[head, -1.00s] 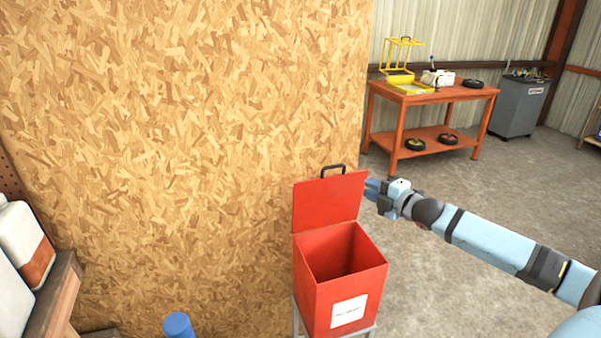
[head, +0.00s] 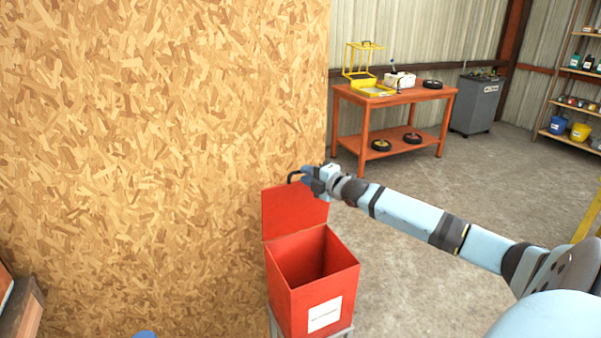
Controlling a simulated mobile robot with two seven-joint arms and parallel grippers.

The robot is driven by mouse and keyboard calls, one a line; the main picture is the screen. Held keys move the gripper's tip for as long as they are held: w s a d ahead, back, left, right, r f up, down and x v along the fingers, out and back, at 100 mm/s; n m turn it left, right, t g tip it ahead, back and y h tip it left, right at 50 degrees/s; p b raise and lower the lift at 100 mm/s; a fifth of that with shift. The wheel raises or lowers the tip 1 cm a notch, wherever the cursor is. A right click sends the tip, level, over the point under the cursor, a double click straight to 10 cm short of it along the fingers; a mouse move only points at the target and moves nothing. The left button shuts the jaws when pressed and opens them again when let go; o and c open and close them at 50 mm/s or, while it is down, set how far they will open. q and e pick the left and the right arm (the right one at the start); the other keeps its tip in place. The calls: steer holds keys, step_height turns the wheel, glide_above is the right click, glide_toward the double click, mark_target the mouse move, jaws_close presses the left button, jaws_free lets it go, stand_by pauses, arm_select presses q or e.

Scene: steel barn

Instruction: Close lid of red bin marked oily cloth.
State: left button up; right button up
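The red bin (head: 341,282) stands on a grey stand, with a white label (head: 324,314) on its front whose text is too small to read. Its red lid (head: 290,214) stands up at the back edge, so the bin is open and its inside shows dark and seemingly empty. A dark handle (head: 294,177) sits at the lid's top edge. My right gripper (head: 308,174) is at the top right corner of the lid, beside the handle. I cannot tell whether its fingers are open or touch the lid. My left gripper is not in view.
A chipboard wall (head: 160,130) rises close behind and left of the bin. An orange workbench (head: 395,97) with a yellow frame stands at the back, beside a grey cabinet (head: 476,104). Shelves (head: 580,75) stand far right. The concrete floor right of the bin is clear.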

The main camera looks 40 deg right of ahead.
steer(key=shift+w+a+f, duration=0.1)
steer(key=shift+w+a, duration=0.05)
steer(key=shift+w, duration=1.35)
jaws_close()
